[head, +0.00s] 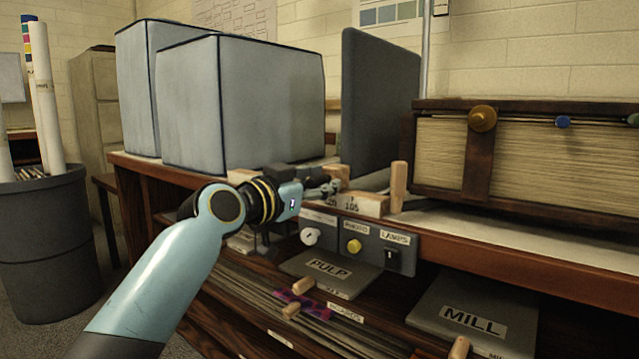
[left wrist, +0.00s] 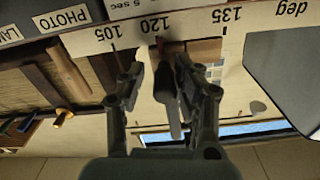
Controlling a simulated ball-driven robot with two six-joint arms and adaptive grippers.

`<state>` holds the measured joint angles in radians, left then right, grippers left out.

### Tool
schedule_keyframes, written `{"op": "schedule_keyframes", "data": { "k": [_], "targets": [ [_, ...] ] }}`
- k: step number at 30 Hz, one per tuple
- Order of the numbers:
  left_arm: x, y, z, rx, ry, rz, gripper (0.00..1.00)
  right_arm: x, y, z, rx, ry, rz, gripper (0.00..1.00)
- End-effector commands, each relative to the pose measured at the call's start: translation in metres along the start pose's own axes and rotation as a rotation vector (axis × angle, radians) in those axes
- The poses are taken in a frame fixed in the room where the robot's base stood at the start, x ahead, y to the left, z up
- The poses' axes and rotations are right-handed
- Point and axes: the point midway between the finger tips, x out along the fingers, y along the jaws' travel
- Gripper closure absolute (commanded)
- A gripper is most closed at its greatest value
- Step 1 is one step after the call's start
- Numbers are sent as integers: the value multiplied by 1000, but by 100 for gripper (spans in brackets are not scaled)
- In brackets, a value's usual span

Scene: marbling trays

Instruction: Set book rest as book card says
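A pale degree scale (left wrist: 190,30) runs across the top of the left wrist view, with marks 105, 120 and 135 and the word "deg". It also shows in the head view (head: 362,204), partly hidden by my left gripper. A dark grey lever (left wrist: 168,105) stands near the 120 mark. My left gripper (left wrist: 163,85) is open, with one finger on each side of the lever and a gap on the left side. In the head view my left gripper (head: 330,187) is at the scale's left part. I cannot make out a readable book card. My right gripper is out of view.
A tall grey panel (head: 378,105) stands behind the scale, with pale blue covered boxes (head: 240,105) to the left. A thick page block (head: 560,155) with dark edges is at right. Below are a switch panel (head: 352,245) and boards labelled PULP (head: 330,269) and MILL (head: 472,320).

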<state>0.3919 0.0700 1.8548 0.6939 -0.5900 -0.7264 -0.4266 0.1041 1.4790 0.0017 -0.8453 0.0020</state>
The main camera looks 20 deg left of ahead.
Motion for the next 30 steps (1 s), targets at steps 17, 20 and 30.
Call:
{"op": "schedule_keyframes", "data": {
  "k": [17, 20, 30],
  "targets": [
    [-36, 0, 0, 7, 0, -1, 56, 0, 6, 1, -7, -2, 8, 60],
    [-59, 0, 1, 7, -2, 0, 56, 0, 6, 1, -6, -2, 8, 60],
    [-114, 0, 2, 4, -3, 1, 56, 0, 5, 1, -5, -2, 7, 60]
  ]
}}
